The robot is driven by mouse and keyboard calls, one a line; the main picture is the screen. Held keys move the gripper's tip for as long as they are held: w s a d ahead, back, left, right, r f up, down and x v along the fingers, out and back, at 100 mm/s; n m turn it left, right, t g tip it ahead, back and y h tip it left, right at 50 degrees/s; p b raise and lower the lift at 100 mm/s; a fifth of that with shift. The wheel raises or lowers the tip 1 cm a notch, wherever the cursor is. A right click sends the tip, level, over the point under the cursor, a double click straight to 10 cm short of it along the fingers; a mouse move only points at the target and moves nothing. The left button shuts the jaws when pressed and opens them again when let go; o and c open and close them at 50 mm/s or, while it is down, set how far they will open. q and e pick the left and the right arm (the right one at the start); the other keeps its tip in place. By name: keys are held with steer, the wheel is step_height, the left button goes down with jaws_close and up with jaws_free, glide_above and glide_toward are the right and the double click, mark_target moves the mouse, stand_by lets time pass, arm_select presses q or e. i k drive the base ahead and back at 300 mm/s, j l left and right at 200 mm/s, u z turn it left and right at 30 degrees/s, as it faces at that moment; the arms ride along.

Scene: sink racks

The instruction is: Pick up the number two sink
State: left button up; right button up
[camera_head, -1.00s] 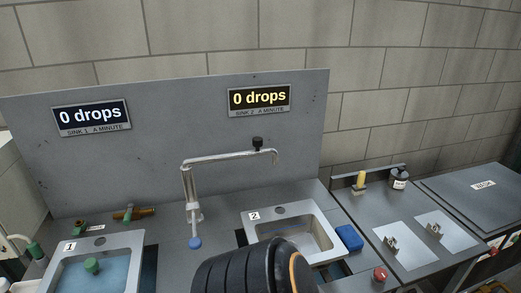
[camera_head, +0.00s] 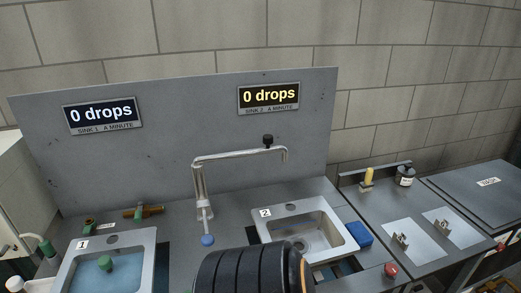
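The number two sink (camera_head: 347,243) is a grey metal basin with a "2" label on its back left rim. It sits in the counter right of the faucet, under the yellow "0 drops" sign (camera_head: 268,96). The basin looks empty, with a drain in its floor. A thick black ribbed part of my own arm, with an orange ring, rises at the bottom centre and covers the sink's front left corner. Neither of my grippers shows, so their hold on anything is hidden.
The number one sink (camera_head: 148,238), with blue water and a green plug (camera_head: 106,263), is at the left. The faucet (camera_head: 199,190) stands between the sinks, its spout reaching toward sink two. A blue sponge-like block (camera_head: 359,234) and a red knob (camera_head: 391,270) are at sink two's right.

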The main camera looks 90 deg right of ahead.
mark_target(320, 237)
steer(key=i+j+z, duration=0.2)
steer(key=z, duration=0.25)
steer(key=i+j+z, duration=0.2)
steer(key=z, duration=0.3)
